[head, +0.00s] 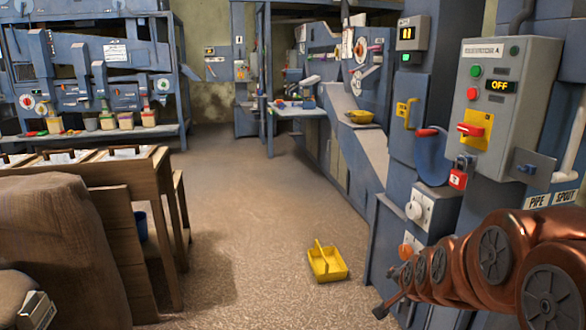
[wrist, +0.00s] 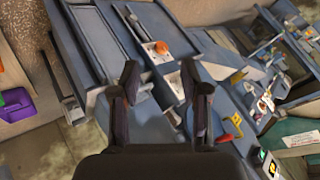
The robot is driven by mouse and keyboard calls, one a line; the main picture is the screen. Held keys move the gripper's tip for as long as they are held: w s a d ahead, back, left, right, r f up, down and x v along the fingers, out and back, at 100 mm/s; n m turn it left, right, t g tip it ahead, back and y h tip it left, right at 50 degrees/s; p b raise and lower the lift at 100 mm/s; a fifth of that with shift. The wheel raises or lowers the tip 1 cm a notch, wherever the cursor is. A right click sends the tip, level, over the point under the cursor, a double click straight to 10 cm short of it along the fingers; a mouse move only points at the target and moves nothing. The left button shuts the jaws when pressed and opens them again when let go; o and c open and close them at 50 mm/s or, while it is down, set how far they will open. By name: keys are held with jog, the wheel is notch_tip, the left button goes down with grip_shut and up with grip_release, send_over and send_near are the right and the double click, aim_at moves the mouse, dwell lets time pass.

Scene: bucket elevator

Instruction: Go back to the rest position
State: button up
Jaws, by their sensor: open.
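My gripper (wrist: 161,88) shows in the wrist view with its two dark fingers spread apart and nothing between them. It points at blue-grey machinery with an orange knob (wrist: 161,47) on a pale plate; I cannot tell the distance. My copper-coloured arm reaches in from the lower right of the head view, in front of the machine's lower part. The control box (head: 505,105) labelled ELEVATOR A reads OFF. It has a red handle on a yellow plate (head: 474,130). A red padlock (head: 458,174) hangs below left of it.
A yellow tray (head: 328,264) lies on the floor beside the machine. A wooden bench (head: 160,190) and a brown sack (head: 60,245) stand at left. A blue rack (head: 90,135) with several small pots is behind. The floor (head: 240,200) between is mostly clear.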

jog(key=s+a+r+n+g+p, duration=0.2)
jog(key=s+r+p, duration=0.4)
jog(key=s, duration=0.6)
jog(key=s+a+r+n+g+p, duration=0.2)
jog(key=s+r+n+g+p, duration=0.3)
jog(key=s, duration=0.7)
jog(key=s+a+r+n+g+y+p, duration=0.1)
jog(key=s+a+r+n+g+p, duration=0.2)
jog(key=s+r+p, duration=0.5)
jog(key=s+g, duration=0.1)
jog(key=s, duration=0.4)
jog(key=shift+n, duration=0.4)
